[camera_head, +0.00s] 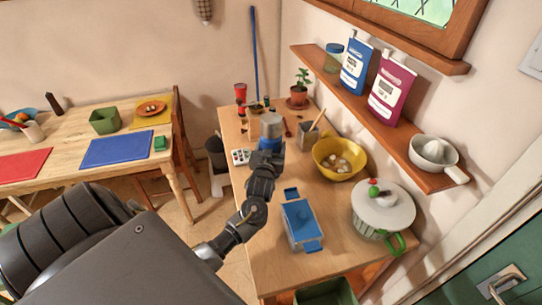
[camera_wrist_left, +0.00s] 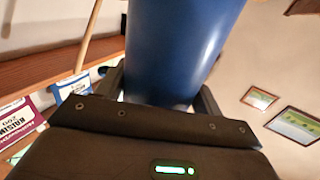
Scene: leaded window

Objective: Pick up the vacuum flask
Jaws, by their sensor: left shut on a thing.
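The vacuum flask (camera_head: 271,127) has a blue body and a silver-grey top. In the head view it stands upright near the far part of the right-hand wooden table, its lower part hidden behind my gripper. My left gripper (camera_head: 264,158) reaches it from the near side and is shut on it. In the left wrist view the flask's blue body (camera_wrist_left: 178,50) fills the upper middle, between the two dark fingers. I cannot tell whether its base touches the table. My right gripper is in neither view.
On the table (camera_head: 262,270), a yellow bowl (camera_head: 325,150), a grey pot holding a wooden tool (camera_head: 307,135), a blue-lidded box (camera_head: 299,222) and a white-lidded pot (camera_head: 383,205) stand to the right or nearer. A shelf (camera_head: 400,140) with pouches overhangs the right side.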

